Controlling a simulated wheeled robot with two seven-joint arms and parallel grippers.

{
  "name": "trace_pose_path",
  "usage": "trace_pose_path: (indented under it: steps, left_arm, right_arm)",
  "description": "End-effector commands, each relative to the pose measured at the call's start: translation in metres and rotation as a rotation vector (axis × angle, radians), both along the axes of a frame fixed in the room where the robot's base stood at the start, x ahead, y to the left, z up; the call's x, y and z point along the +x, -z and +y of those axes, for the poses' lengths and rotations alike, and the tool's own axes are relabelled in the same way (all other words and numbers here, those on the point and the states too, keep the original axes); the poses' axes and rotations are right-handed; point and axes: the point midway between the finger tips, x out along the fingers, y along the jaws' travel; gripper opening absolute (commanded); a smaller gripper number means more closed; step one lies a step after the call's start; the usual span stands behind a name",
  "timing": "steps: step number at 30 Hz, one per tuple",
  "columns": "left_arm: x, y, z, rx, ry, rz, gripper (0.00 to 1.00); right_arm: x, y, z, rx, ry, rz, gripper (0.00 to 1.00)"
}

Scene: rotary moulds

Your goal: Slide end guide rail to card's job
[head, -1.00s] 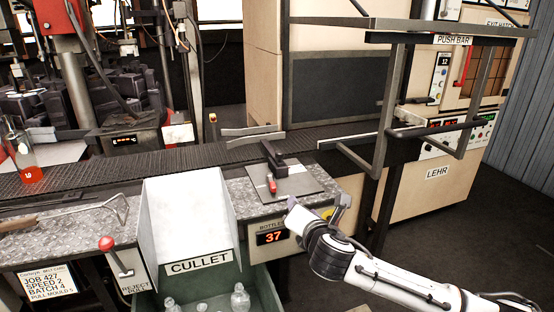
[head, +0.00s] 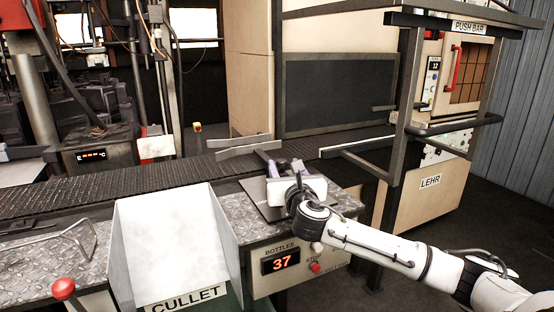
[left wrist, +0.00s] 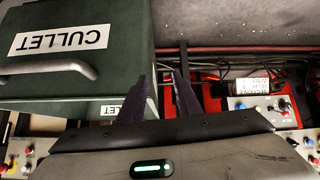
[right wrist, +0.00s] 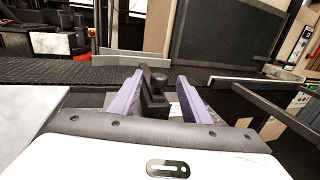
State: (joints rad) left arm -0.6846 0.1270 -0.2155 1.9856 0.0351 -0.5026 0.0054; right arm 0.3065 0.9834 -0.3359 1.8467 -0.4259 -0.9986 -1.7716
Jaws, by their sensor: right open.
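The black slide block (right wrist: 154,92) of the end guide carries a dark round knob and stands on a flat plate (head: 262,207) by the belt. My right gripper (head: 284,168) is over this plate. In the right wrist view its purple fingers (right wrist: 160,78) are open, one on each side of the block; I cannot tell whether they touch it. Grey guide rails (head: 245,147) lie across the conveyor just beyond. The job card is out of view now. My left gripper (left wrist: 167,72) shows in the left wrist view, open and empty, near the green cullet bin (left wrist: 75,60).
The dark conveyor belt (head: 100,187) runs behind the plate towards the lehr (head: 430,183). The white cullet chute (head: 172,243) stands left of my right gripper. A counter reading 37 (head: 281,261) and a red stop button (head: 315,267) are below it. A push-bar frame (head: 405,100) hangs at right.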

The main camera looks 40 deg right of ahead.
Motion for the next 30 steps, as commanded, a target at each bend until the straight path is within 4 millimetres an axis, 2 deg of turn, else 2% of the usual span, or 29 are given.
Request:
trace_pose_path:
  steps: [6, 12, 18, 26, 30]
  left_arm:
    - [-0.002, 0.002, 0.000, 0.000, -0.001, 0.002, 0.31]
    - [-0.001, 0.003, 0.001, 0.000, -0.001, 0.000, 0.31]
    - [-0.001, 0.003, 0.001, 0.000, -0.002, -0.001, 0.31]
    - [0.000, 0.002, 0.001, 0.000, -0.002, -0.002, 0.31]
    - [0.000, 0.002, 0.001, 0.000, -0.002, -0.003, 0.31]
  right_arm:
    - [0.035, -0.001, -0.023, 0.004, 0.002, -0.004, 0.43]
    - [0.059, -0.001, -0.037, 0.003, 0.002, -0.002, 0.43]
    - [0.069, 0.000, -0.043, 0.003, -0.001, -0.001, 0.43]
    - [0.070, 0.000, -0.044, 0.001, -0.001, 0.000, 0.43]
    - [0.069, 0.000, -0.044, 0.002, -0.001, 0.000, 0.23]
